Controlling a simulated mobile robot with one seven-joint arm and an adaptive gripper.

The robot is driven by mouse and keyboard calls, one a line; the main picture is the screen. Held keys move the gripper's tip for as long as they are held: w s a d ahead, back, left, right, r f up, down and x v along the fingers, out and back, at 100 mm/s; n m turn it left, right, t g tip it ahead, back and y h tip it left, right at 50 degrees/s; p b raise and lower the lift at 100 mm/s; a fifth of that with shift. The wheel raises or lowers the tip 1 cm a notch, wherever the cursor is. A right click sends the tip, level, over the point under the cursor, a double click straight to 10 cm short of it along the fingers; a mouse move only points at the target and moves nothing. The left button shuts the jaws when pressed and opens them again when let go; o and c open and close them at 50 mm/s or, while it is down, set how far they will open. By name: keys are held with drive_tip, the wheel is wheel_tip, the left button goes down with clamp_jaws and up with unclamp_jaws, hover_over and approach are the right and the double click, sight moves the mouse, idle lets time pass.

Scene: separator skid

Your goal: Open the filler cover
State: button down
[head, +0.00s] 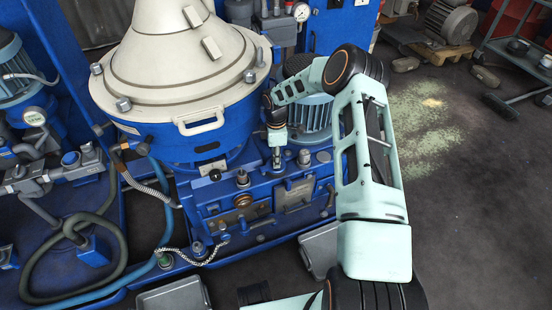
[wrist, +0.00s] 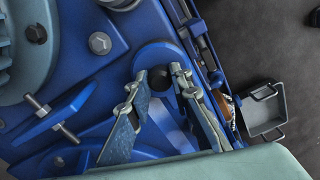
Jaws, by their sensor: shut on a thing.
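The filler cover looks like the blue rounded lid (wrist: 158,52) in the wrist view, with a small black knob (wrist: 160,78) on it. My gripper (wrist: 158,80) has one finger on each side of the knob and is shut on it. The fingers partly hide the lid and the exact contact. In the head view my gripper (head: 277,164) points down onto the top of the blue gear housing (head: 225,198), beside the ribbed motor. The lid cannot be made out clearly there behind the gripper.
The cream separator bowl hood (head: 185,70) with its handle stands left of my arm. The ribbed motor (head: 312,118) is close behind my gripper. Grey trays (head: 318,250) lie in front of the skid; one shows in the wrist view (wrist: 263,112). Open floor lies to the right.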

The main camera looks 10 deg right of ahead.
idle(0.3)
drive_tip(key=shift+w+a+n+b, duration=0.1)
drive_tip(key=shift+w+n+b, duration=0.2)
drive_tip(key=shift+n, duration=0.45)
drive_tip(key=shift+w+a+n+b, duration=0.1)
drive_tip(key=shift+w+n, duration=0.25)
drive_tip(key=shift+n, duration=0.4)
drive_tip(key=c, duration=1.7)
unclamp_jaws()
drive_tip(key=shift+c, duration=0.2)
